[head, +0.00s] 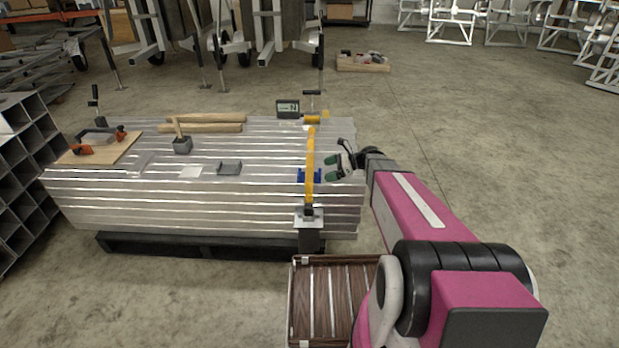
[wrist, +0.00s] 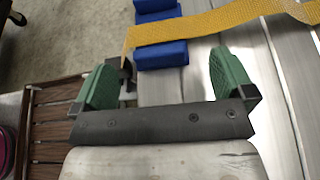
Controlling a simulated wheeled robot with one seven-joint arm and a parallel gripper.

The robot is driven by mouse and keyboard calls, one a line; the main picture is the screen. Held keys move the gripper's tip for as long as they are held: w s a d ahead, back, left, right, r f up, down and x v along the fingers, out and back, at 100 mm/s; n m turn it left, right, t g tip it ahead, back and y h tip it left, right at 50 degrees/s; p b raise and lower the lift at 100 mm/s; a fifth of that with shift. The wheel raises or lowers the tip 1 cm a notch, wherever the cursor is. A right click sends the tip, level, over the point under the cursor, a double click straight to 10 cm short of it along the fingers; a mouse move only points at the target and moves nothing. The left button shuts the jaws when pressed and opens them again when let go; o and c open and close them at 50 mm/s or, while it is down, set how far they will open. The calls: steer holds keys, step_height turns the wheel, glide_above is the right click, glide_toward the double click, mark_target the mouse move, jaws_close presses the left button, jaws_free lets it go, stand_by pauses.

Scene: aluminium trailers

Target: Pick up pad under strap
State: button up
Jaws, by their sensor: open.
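The blue pad (head: 316,177) lies on the aluminium stack (head: 262,196), near its right end. The yellow strap (head: 310,150) runs over the pad's middle, so that part is hidden. In the wrist view the blue pad (wrist: 163,56) shows on both sides of the yellow strap (wrist: 205,24). My gripper (head: 334,168) is just right of the pad in the head view. In the wrist view my gripper (wrist: 168,80) has its green fingertips wide apart and nothing between them. The near part of the pad is ahead of the gap between the fingers, apart from them.
A wooden slatted crate (head: 337,292) stands in front of the stack. A buckle or ratchet (head: 308,216) hangs at the stack's front edge. A small display box (head: 288,109), a mallet (head: 182,143) and wooden bars (head: 203,128) lie on the stack. The floor to the right is clear.

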mark_target(320, 172)
steer(key=x, duration=0.4)
steer(key=shift+s+a+f, duration=0.1)
steer(key=shift+f, duration=0.15)
steer(key=c, duration=1)
steer(key=shift+o, duration=0.2)
steer(key=shift+r, duration=0.15)
